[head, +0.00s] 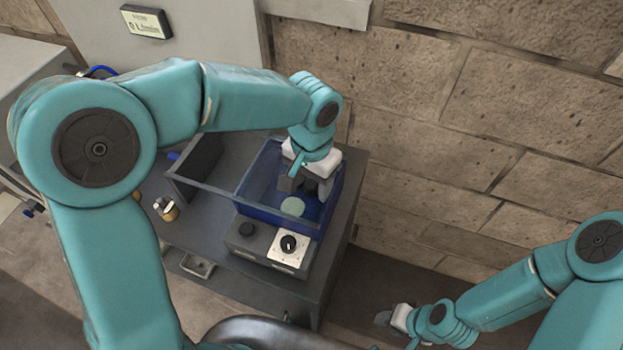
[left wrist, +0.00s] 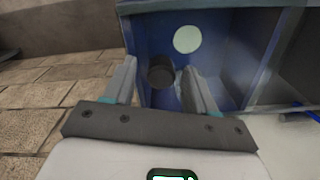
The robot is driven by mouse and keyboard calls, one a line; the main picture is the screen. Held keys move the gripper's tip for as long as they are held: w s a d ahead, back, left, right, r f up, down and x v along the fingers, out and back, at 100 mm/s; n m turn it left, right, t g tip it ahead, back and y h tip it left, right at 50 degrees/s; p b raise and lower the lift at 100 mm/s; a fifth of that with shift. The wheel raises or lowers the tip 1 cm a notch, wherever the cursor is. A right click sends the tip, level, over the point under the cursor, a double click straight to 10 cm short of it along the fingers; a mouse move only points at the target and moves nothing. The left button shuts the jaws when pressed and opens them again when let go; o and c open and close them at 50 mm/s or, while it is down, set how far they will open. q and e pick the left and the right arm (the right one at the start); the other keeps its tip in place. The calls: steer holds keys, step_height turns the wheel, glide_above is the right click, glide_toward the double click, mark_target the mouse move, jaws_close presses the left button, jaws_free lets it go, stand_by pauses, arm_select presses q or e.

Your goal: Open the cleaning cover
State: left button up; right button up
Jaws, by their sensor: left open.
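A dark blue box-shaped unit (head: 262,172) stands on the grey bench, with a pale green disc (head: 292,207) inside or behind its front; I cannot tell which part is the cleaning cover. My left gripper (head: 306,190) is over the unit's right part, partly hidden by its own wrist. In the left wrist view the left gripper (left wrist: 160,82) is open, with a black round knob (left wrist: 161,70) showing between its fingertips; contact is not clear. The pale green disc (left wrist: 187,39) shows beyond the knob on the blue unit. My right gripper (head: 393,317) is low at the right, away from the bench, its jaws unclear.
A control box with a black dial on a white plate (head: 288,246) and a black button (head: 246,230) sits in front of the unit. A small brass-coloured part (head: 167,209) is on the bench at left. A stone wall (head: 480,130) rises behind and right.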

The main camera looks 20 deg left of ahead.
arm_select(q)
jaws_close()
steer(key=a, duration=1.7)
steer(key=shift+w+a, duration=0.25)
jaws_free()
steer(key=shift+d, duration=0.1)
step_height(320, 180, up, 16)
steer(key=shift+r+p, duration=0.25)
steer(key=shift+p, duration=0.1)
steer(key=shift+s, duration=0.1)
